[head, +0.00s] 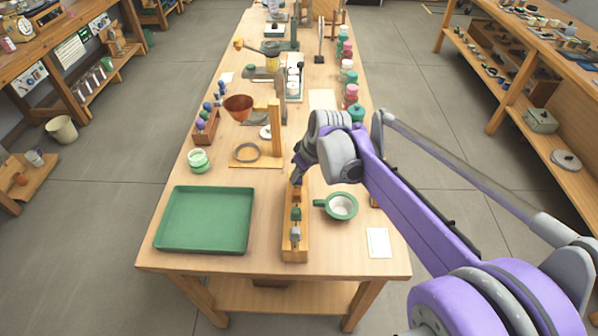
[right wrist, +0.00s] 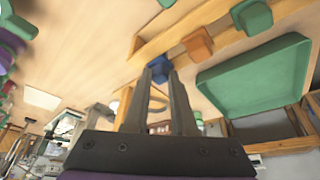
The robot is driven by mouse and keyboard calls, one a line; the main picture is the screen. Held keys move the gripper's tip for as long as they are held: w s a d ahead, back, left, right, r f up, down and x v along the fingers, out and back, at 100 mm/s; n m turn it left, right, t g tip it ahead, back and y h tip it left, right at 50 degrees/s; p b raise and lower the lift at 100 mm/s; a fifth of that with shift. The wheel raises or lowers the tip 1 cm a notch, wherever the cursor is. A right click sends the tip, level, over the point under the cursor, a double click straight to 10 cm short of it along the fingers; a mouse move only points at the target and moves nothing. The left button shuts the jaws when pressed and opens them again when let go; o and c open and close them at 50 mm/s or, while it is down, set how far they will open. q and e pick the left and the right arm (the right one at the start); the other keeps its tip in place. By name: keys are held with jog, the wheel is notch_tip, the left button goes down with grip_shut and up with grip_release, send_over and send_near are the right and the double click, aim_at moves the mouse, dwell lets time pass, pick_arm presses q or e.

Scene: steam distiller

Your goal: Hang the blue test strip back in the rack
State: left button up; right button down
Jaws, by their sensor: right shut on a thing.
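The wooden rack (head: 288,252) stands near the front of the table. A grey strip (head: 295,234), a green strip (head: 295,214) and an orange strip (head: 297,195) are along it; the orange (right wrist: 198,42) and green (right wrist: 250,15) ones also show in the right wrist view. My right gripper (head: 296,180) is at the far end of the rack, beyond the orange strip. In the right wrist view its fingertips (right wrist: 160,77) are shut on the blue test strip (right wrist: 160,66), close beside the rack. I cannot tell whether the strip touches the rack. My left gripper is not in view.
A green tray (head: 205,220) lies left of the rack. A green cup (head: 341,206) with a handle stands close on the right. A wooden stand with a ring (head: 247,152) is behind left, and a white card (head: 379,243) lies at the front right.

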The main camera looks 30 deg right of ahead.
jog(key=c, duration=0.6)
grip_release()
jog(key=shift+c, duration=0.2)
jog(key=shift+r+p, duration=2.75)
jog(key=shift+r, duration=0.8)
